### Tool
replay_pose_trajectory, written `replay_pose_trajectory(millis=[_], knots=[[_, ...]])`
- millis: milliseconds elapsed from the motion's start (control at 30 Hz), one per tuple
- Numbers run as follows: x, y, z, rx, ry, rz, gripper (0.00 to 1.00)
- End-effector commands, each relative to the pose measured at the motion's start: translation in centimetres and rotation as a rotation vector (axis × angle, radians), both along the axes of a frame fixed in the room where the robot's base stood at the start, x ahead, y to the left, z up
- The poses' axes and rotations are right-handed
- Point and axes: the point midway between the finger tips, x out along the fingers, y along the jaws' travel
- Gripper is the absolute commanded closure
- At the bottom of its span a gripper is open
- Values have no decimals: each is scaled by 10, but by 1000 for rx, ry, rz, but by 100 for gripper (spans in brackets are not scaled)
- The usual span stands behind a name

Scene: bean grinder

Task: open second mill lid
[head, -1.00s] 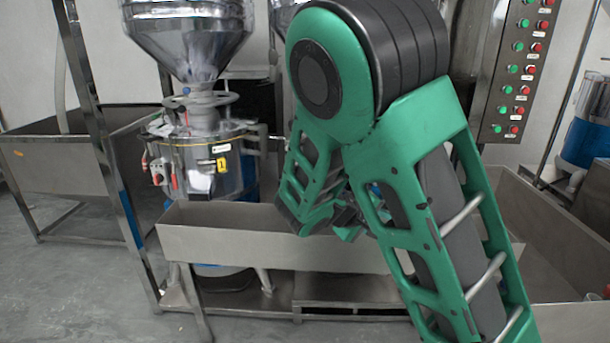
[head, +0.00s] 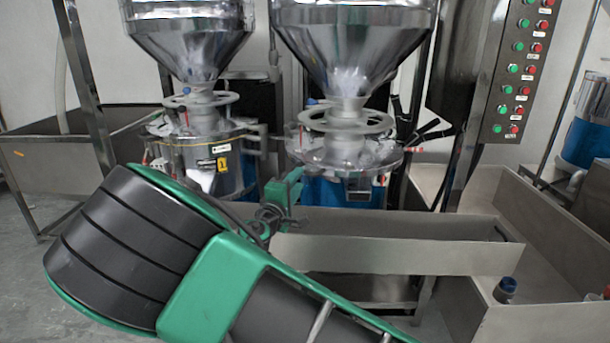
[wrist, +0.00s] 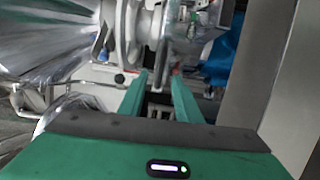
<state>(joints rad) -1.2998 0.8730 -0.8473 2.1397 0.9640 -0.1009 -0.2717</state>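The second mill (head: 345,155) stands in the middle of the head view, a round metal body under a large steel hopper (head: 350,40). Its pale handwheel (head: 345,122) sits just below the hopper, and a flat round rim lies under the wheel. I cannot make out a separate lid edge. My gripper (wrist: 160,76) shows in the wrist view with its two green fingers apart, pointing at the mill's fittings. In the head view its green end is at the mill's lower left side, partly hidden by my arm. I cannot tell whether it touches anything.
The first mill (head: 200,160), with a yellow label, stands to the left. A long metal trough (head: 390,255) runs in front of the second mill. A control panel (head: 520,70) with green and red buttons is at right. A blue-capped bottle (head: 507,288) is in the right bin.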

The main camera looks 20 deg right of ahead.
Motion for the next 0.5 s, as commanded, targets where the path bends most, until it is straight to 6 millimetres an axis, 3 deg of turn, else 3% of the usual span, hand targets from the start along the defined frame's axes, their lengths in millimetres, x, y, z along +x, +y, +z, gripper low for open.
replay_pose_trajectory(millis=[300, 500], knots=[[40, -30, 2, 1, -1, -3, 69], [50, -37, 3, 0, 0, -2, 69]])
